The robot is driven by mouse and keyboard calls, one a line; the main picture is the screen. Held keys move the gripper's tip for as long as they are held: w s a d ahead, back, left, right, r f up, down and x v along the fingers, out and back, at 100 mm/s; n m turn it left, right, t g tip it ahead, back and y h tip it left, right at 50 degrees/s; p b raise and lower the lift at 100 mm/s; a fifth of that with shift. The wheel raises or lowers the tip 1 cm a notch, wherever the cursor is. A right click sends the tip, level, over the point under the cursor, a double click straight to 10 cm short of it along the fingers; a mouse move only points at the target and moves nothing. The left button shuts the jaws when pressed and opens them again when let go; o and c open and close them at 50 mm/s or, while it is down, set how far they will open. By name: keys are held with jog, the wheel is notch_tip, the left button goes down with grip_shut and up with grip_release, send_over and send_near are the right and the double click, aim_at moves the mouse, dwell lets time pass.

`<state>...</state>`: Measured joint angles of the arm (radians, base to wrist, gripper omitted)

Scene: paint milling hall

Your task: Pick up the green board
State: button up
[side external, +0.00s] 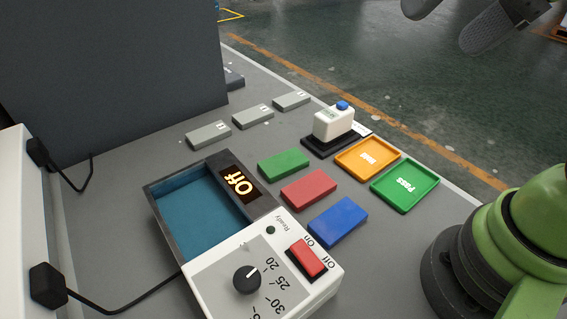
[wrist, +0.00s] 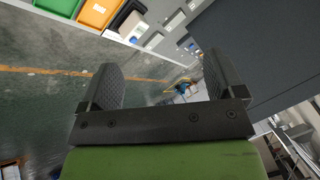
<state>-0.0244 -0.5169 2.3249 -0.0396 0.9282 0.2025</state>
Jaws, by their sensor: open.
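The green board (side external: 284,163) is a flat rectangular block lying on the grey bench, in the side view. A red board (side external: 308,187) and a blue board (side external: 337,220) lie in a row with it, toward the front right. The green board cannot be made out in the wrist view.
An orange tray (side external: 368,158) and a green "Pass" tray (side external: 405,186) stand right of the boards. A white device with a blue button (side external: 334,122) stands behind. A blue-lined bath (side external: 198,208) with control box (side external: 262,272) is at left. Several grey blocks (side external: 208,135) lie behind.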

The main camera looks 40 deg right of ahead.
jog(key=w+a+f+m+g, duration=0.15)
jog(key=w+m, duration=0.25)
jog(key=w, duration=0.5)
jog(key=m+g+h, duration=0.1)
jog(key=m+g, duration=0.3)
jog(key=m, duration=0.3)
send_over(284, 161)
notch_tip(284, 161, down, 16)
jog(key=f, duration=0.3)
jog(key=f+m, duration=0.1)
jog(key=f, duration=0.2)
jog(key=f+m, duration=0.1)
jog(key=f, duration=0.2)
jog(key=shift+w+g+h, duration=0.35)
jog(key=shift+h, duration=0.05)
jog(key=f, duration=0.5)
jog(key=shift+s+f, duration=0.35)
jog(key=shift+c, duration=0.4)
jog(key=c, duration=0.9)
